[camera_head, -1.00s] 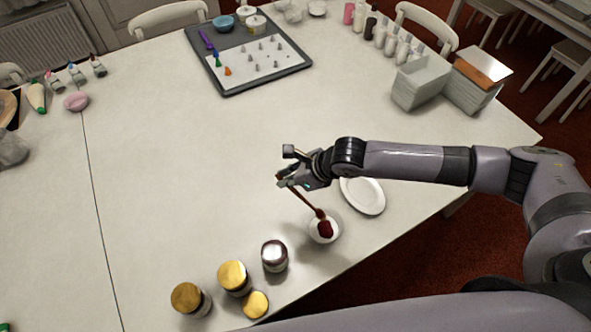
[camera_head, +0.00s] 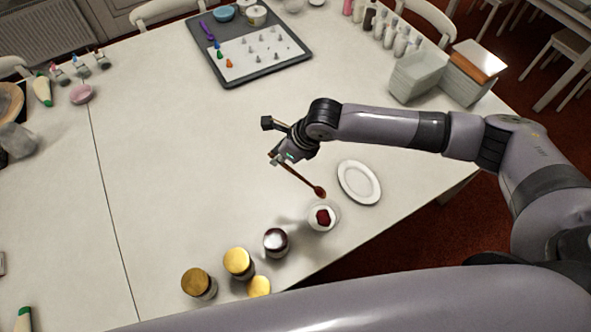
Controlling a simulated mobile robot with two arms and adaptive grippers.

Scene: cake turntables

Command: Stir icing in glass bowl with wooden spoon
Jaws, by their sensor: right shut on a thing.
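My right gripper (camera_head: 277,143) is shut on the handle of a wooden spoon (camera_head: 300,179). The spoon slants down to the right, its reddish-brown head above the table, up and left of the glass bowl and apart from it. The small glass bowl (camera_head: 311,225) stands near the table's front edge and holds white icing with a dark red lump (camera_head: 323,217) on top. My left gripper is not in view.
A white plate (camera_head: 376,190) lies beside the bowl. An open dark jar (camera_head: 276,243), two gold-lidded jars (camera_head: 197,283) (camera_head: 239,263) and a loose gold lid (camera_head: 259,286) stand along the front edge. A grey tray (camera_head: 235,77) lies farther back. The table's middle is clear.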

